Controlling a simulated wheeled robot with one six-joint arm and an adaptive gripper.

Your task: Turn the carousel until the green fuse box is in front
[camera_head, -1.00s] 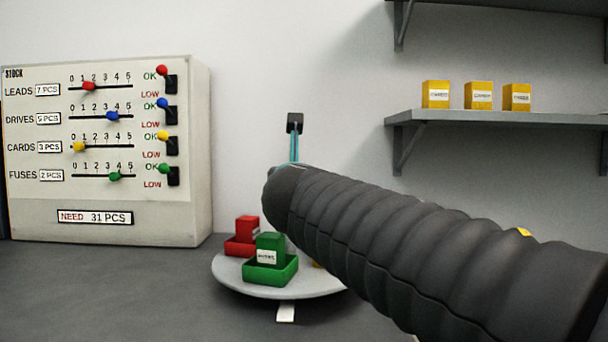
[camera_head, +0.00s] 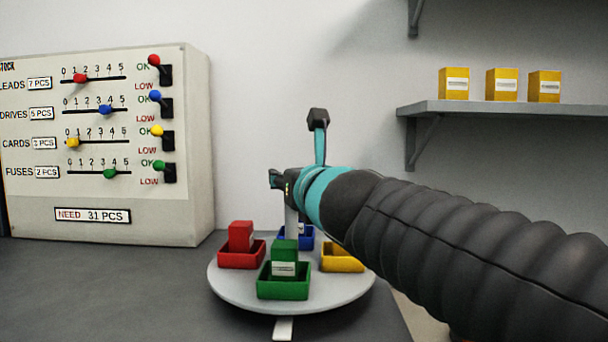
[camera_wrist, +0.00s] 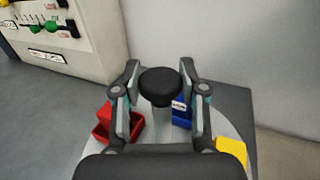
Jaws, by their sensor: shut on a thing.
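The carousel (camera_head: 235,286) is a round grey turntable on the bench. Its centre post carries a black knob (camera_wrist: 160,82). My gripper (camera_wrist: 160,92) is shut on this knob, one finger on each side. The green fuse box (camera_head: 284,262) stands in a green tray (camera_head: 284,288) at the near side, in line with a white tab (camera_head: 283,328) on the bench. A red box (camera_head: 241,236) in its red tray (camera_head: 240,260) is at the left. A yellow tray (camera_head: 342,262) is at the right. A blue tray (camera_head: 308,238) is behind, partly hidden.
A stock panel (camera_head: 195,150) with sliders and switches stands at the left. Several yellow boxes, one of them at the left end (camera_head: 454,84), sit on a grey wall shelf (camera_head: 500,108). The bench (camera_head: 100,285) before the panel is clear.

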